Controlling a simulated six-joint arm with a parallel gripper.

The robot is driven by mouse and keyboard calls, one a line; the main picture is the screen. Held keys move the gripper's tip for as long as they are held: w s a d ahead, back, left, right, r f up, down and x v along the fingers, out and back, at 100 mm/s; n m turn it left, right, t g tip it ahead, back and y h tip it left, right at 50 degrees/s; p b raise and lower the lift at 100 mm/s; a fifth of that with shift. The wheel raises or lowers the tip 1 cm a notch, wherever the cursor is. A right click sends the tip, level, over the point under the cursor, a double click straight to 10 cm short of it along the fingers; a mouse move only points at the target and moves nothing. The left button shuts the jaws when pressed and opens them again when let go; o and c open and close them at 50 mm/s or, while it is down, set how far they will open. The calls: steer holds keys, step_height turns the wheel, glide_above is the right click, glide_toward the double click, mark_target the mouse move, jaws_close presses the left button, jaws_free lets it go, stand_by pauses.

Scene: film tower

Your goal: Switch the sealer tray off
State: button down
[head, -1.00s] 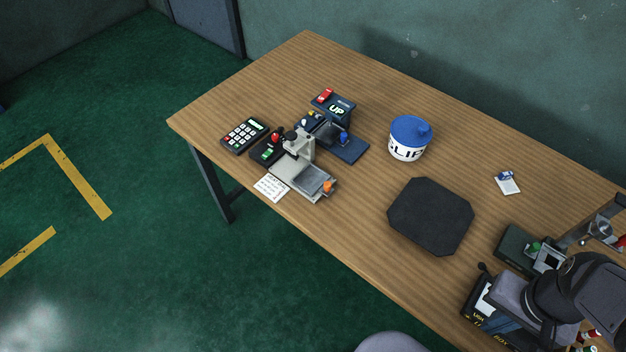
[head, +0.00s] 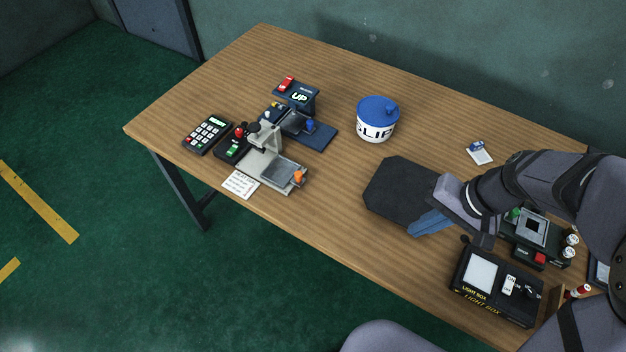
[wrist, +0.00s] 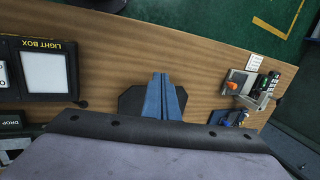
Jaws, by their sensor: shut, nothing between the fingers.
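No label reading "sealer" is legible, so I cannot tell for sure which device is the sealer tray. A grey press with a flat metal tray (head: 278,174) and an orange knob (head: 298,176) stands at the table's front left; it also shows at the right of the wrist view (wrist: 238,82). Beside it is a black control box (head: 232,148) with a red knob and a green switch. Behind is a blue stand (head: 300,98) marked UP, with a red switch (head: 286,84) on top. My gripper (head: 416,232) is shut and empty, above the dark mat, well right of these devices.
A dark octagonal mat (head: 390,190) lies mid-table. A blue-lidded tub (head: 377,122) stands behind it. A light box (head: 480,272) and a dark device (head: 530,228) are at the right. A keypad (head: 207,134) and note (head: 241,184) flank the press. Bare wood separates mat and press.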

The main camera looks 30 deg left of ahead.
steer(key=w+a+f+n+y+b, duration=0.1)
steer(key=w+a+y+b, duration=0.2)
steer(key=a, duration=1.4)
steer(key=w+y, duration=0.1)
steer(key=w, duration=0.2)
steer(key=shift+a+g+y, duration=0.15)
steer(key=shift+g+y, duration=0.15)
steer(key=shift+y, duration=0.1)
steer(key=shift+a+f, duration=0.1)
steer(key=shift+f, duration=0.05)
steer(key=p, duration=0.1)
glide_toward(302, 178)
step_height(302, 178, down, 4)
steer(key=shift+r, duration=0.1)
steer(key=a+p, duration=0.1)
steer(key=a, duration=0.2)
steer(key=shift+s+p, duration=0.2)
steer(key=shift+p, duration=0.1)
steer(key=shift+a, duration=0.5)
